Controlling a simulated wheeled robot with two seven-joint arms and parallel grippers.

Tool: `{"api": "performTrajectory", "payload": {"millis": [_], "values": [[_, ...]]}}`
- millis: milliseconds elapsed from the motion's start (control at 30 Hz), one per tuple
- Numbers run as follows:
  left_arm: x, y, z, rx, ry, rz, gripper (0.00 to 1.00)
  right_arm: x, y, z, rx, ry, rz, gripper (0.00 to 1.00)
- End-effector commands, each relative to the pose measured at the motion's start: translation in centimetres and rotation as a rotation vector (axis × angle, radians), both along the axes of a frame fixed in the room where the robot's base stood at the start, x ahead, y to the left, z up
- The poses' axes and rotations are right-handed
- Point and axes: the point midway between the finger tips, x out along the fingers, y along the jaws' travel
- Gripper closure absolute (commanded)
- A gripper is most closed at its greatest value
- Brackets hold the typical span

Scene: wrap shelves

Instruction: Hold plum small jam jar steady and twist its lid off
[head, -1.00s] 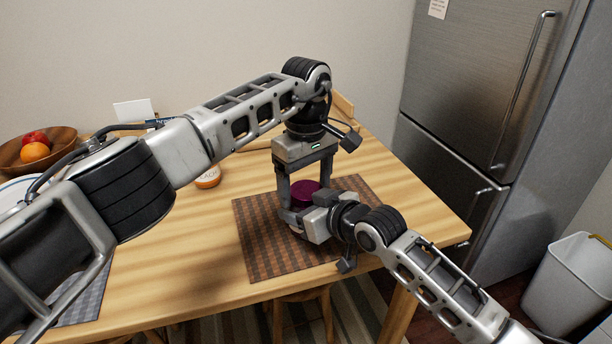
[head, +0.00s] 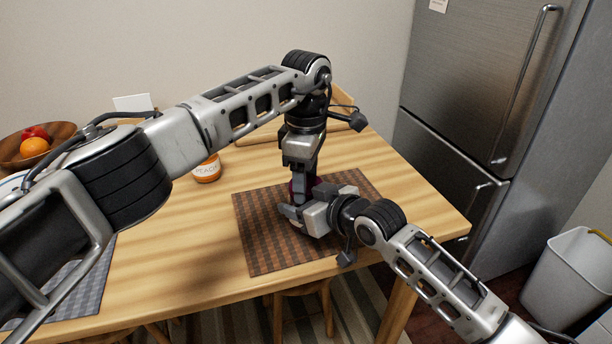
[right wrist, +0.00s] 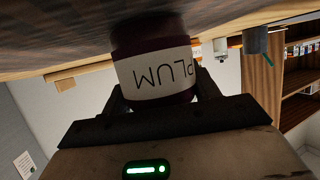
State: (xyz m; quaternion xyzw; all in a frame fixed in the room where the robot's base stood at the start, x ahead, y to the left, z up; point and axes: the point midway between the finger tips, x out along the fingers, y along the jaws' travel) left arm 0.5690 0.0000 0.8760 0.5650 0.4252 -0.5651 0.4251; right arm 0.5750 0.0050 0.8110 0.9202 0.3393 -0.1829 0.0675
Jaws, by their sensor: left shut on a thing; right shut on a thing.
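The plum small jam jar stands on the brown checked placemat and is mostly hidden in the head view; a sliver of its plum-coloured top (head: 318,182) shows between my grippers. In the right wrist view the jar (right wrist: 155,72) appears upside down, with a white label reading PLUM. My right gripper (head: 294,213) is shut around the jar's body from the right, low over the mat. My left gripper (head: 301,190) points straight down over the jar and is shut on its lid. The lid's edge and any gap beneath it are hidden.
The placemat (head: 262,248) lies near the table's front right. A peach jar (head: 207,170) stands on the wooden table (head: 180,235) to the left. A fruit bowl (head: 58,148) is at the far left. A fridge (head: 465,100) stands beyond the table's right edge.

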Motion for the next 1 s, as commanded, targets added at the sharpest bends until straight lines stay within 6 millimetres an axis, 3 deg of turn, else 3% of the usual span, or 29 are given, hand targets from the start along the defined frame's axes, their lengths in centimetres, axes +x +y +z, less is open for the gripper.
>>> {"api": "performTrajectory", "payload": {"millis": [167, 200, 267, 300, 567, 1000], "values": [[0.0, 0.0, 0.0, 0.0, 0.001, -0.002, 0.69, 0.0, -0.1, -0.1, -0.001, 0.002, -0.001, 1.0], [0.0, 0.0, 0.0, 0.0, 0.001, -0.003, 0.39, 0.0, -0.1, -0.1, -0.001, 0.002, -0.001, 1.0], [0.0, 0.0, 0.0, 0.0, 0.001, -0.003, 0.22, 0.0, -0.1, -0.1, -0.001, 0.002, -0.001, 1.0], [0.0, 0.0, 0.0, 0.0, 0.0, -0.003, 0.2, 0.0, -0.1, -0.1, -0.001, 0.002, -0.001, 1.0], [-0.1, -0.1, 0.2, 0.0, 0.003, -0.006, 0.2, 0.1, -0.1, -0.1, -0.001, 0.002, -0.002, 1.0], [0.0, 0.0, 4.7, -0.001, 0.001, -0.014, 0.22, 0.0, 0.0, -0.1, -0.002, 0.002, -0.001, 1.0]]}}
